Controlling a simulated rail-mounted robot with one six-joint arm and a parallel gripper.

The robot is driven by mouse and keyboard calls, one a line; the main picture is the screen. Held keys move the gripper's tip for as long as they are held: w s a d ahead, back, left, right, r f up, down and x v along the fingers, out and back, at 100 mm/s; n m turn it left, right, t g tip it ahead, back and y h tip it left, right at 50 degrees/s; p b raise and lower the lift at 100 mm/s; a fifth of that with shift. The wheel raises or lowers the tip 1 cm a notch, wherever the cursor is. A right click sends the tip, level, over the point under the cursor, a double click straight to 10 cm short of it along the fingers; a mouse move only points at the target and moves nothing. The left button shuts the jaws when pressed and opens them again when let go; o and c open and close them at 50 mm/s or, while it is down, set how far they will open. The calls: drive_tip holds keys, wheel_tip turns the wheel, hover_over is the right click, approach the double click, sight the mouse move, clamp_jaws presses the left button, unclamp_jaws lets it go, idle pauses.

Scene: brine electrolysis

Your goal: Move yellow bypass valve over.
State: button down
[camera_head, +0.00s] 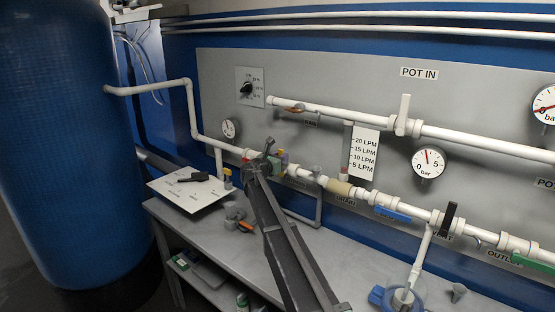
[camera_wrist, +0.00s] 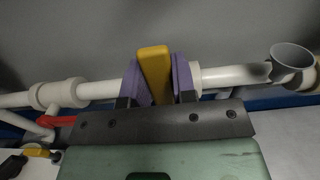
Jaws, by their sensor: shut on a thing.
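The yellow bypass valve handle (camera_wrist: 154,72) stands up from the white pipe in the wrist view. My gripper (camera_wrist: 157,80) has its two purple fingers on either side of the handle and is shut on it. In the head view my gripper (camera_head: 272,160) is at the white pipe, left of the middle, at the end of my dark arm. The handle is mostly hidden there by the gripper and arm.
A red handle (camera_wrist: 85,121) lies left of my gripper, and a grey funnel (camera_wrist: 290,57) is to the right. Gauges (camera_head: 428,162), a white lever (camera_head: 403,115) and a black lever (camera_head: 447,220) line the panel. The grey bench (camera_head: 345,262) is below.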

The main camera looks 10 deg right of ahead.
drive_tip(key=c, duration=0.9)
unclamp_jaws()
drive_tip(key=shift+a, duration=0.1)
drive_tip(key=v, duration=1)
drive_tip(key=shift+s+a, duration=0.25)
drive_tip(key=shift+s, duration=0.05)
